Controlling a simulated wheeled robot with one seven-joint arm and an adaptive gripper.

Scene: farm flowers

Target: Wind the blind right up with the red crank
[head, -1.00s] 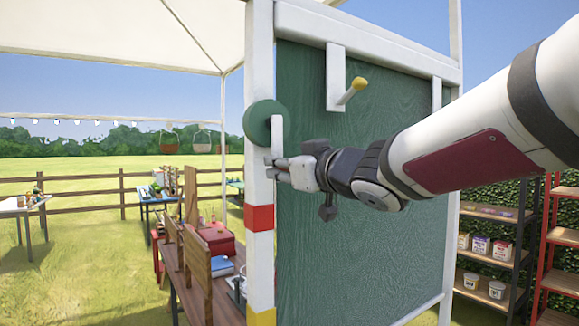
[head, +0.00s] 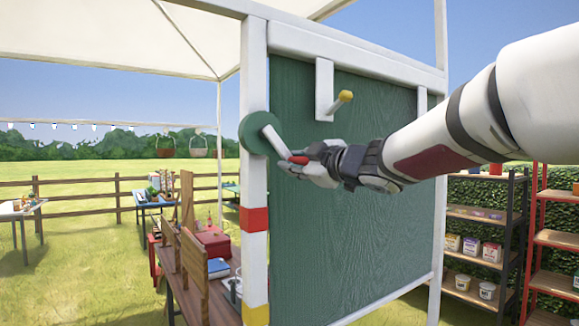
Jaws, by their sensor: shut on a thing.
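The crank has a round green hub (head: 252,133) on the white post and a pale arm (head: 274,140) slanting down to the right. Its red handle (head: 299,159) shows at the arm's lower end. My gripper (head: 305,164) is shut on the red handle, and its fingers hide part of it. The green blind (head: 365,230) hangs in the white frame, covering nearly the whole opening from the top bar down to the low rail.
A yellow-tipped peg (head: 344,97) on a white bracket juts out above my gripper. The white post (head: 255,200) with red and yellow bands stands left of the blind. A wooden bench (head: 200,300) stands behind it at left, and shelves (head: 485,245) stand at right.

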